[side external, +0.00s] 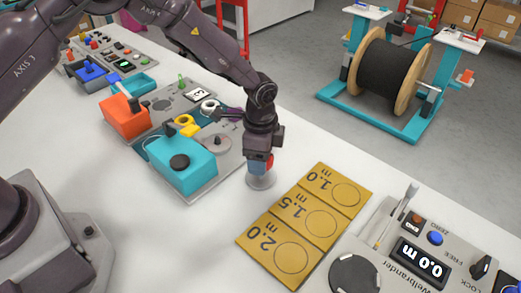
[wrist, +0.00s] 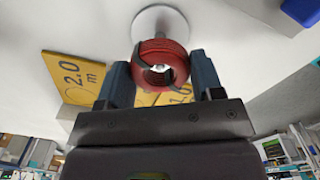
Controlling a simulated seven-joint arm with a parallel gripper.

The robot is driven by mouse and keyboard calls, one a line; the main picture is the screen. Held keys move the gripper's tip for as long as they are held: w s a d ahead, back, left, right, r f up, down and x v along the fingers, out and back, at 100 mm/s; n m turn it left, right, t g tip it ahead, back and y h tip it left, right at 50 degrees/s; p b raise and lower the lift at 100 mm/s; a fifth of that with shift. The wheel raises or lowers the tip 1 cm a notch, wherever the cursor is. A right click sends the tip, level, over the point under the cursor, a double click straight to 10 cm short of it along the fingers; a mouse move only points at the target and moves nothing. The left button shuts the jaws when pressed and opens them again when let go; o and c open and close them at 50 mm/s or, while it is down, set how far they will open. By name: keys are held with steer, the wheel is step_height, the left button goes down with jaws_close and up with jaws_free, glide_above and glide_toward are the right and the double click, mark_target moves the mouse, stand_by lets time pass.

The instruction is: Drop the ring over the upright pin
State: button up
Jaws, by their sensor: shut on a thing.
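A red ring, which looks like a coiled bundle, (wrist: 160,51) is held between the two blue-grey fingers of my gripper (wrist: 161,74) in the wrist view. In the side view, only a bit of the red ring (side external: 269,161) shows beside the blue fingertips of my gripper (side external: 260,165). The pin's round pale base (side external: 262,182) stands on the table directly below the gripper; it also shows behind the ring in the wrist view (wrist: 148,22). A small bright metal tip, likely the pin, shows in the ring's hole. I cannot tell whether the ring is around the pin.
A yellow length board (side external: 268,236) marked 1.0, 1.5 and 2.0 lies right of the base. A grey meter box (side external: 423,262) reading 0.0 m is farther right. A teal and orange device (side external: 182,165) stands to the left. The white table in front is clear.

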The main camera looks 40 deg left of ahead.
steer(key=shift+f, duration=2.1)
steer(key=o, duration=1.1)
steer(key=shift+r, duration=0.15)
step_height(320, 180, up, 8)
steer(key=shift+f, duration=0.1)
